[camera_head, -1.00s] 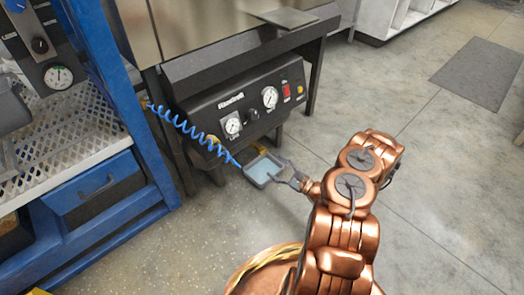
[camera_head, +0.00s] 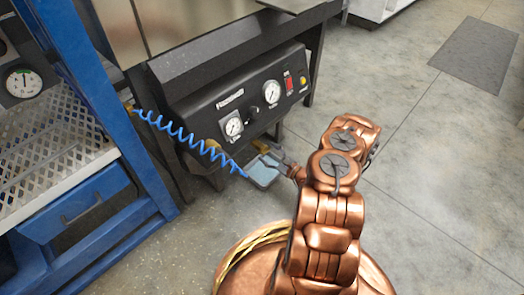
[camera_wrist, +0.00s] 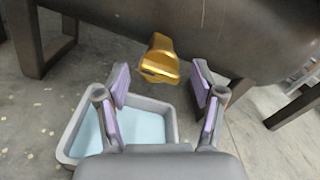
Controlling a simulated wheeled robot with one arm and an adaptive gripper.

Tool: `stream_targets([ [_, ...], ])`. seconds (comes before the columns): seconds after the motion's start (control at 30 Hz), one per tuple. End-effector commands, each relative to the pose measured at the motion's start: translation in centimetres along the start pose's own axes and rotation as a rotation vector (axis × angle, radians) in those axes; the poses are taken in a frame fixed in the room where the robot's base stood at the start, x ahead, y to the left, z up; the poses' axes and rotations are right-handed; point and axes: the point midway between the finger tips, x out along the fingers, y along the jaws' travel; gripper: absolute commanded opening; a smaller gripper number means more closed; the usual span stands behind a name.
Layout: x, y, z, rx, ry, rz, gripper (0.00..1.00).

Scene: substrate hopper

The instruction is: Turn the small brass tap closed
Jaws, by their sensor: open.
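The small brass tap (camera_wrist: 159,60) sticks out from the underside of the dark machine body in the wrist view. It lies ahead of my gripper (camera_wrist: 160,82), between the two fingers and slightly beyond their tips. My gripper is open and empty, with purple pads facing inward. In the head view the brass tap (camera_head: 262,146) shows as a small yellow shape under the control panel, and my gripper (camera_head: 268,157) is close beside it. Whether a finger touches the tap cannot be told.
A grey tray with pale blue inside (camera_wrist: 75,152) sits below the tap. The control panel (camera_head: 253,102) with gauges is just above. A coiled blue hose (camera_head: 190,140) hangs left of my gripper. A blue frame (camera_head: 105,120) stands at left. Floor at right is clear.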

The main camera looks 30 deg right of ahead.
Motion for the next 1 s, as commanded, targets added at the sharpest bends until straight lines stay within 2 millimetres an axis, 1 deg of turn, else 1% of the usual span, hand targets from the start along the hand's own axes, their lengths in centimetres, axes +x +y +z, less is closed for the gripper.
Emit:
stream_targets([
  [0.03, 0.8, 0.2, -0.3, -0.001, -0.002, 0.003, 0.68],
  [0.1, 1.6, 0.2, -0.3, -0.001, -0.002, 0.003, 0.68],
  [0.3, 3.2, 0.2, -0.1, -0.001, -0.002, 0.004, 0.68],
  [0.63, 3.5, 0.2, 0.1, 0.000, -0.002, 0.004, 0.67],
  [1.0, 3.5, 0.2, 0.1, 0.000, -0.002, 0.004, 0.28],
])
